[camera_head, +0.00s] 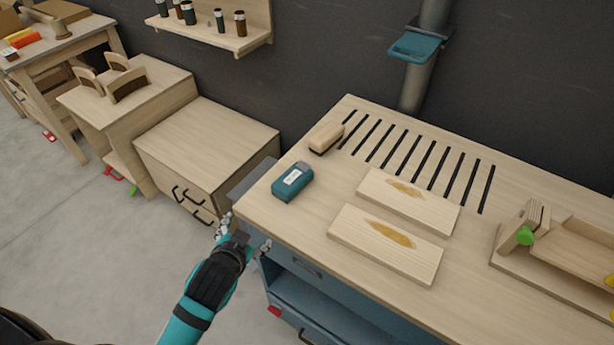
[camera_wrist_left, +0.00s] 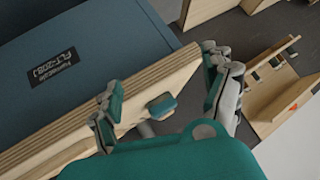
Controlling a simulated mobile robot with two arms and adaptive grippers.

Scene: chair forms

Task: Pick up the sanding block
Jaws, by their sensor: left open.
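Two small blocks lie on the workbench, and I cannot tell for sure which is the sanding block. One is a teal block (camera_head: 292,183) with a white label and a grey end, near the left edge. The other is a light wooden block (camera_head: 325,136) with a dark underside, farther back. My left gripper (camera_head: 245,236) is open and empty, beside the bench's left front corner, short of both blocks. In the left wrist view the open fingers (camera_wrist_left: 166,95) straddle a wooden edge, with a small teal piece between them that I cannot identify. My right gripper is not in view.
The workbench (camera_head: 300,231) has dark slots at the back and two stained boards (camera_head: 408,202) (camera_head: 388,241) in the middle. A wooden jig (camera_head: 525,234) with a green knob stands at right. A low wooden cabinet (camera_head: 205,146) stands left of the bench.

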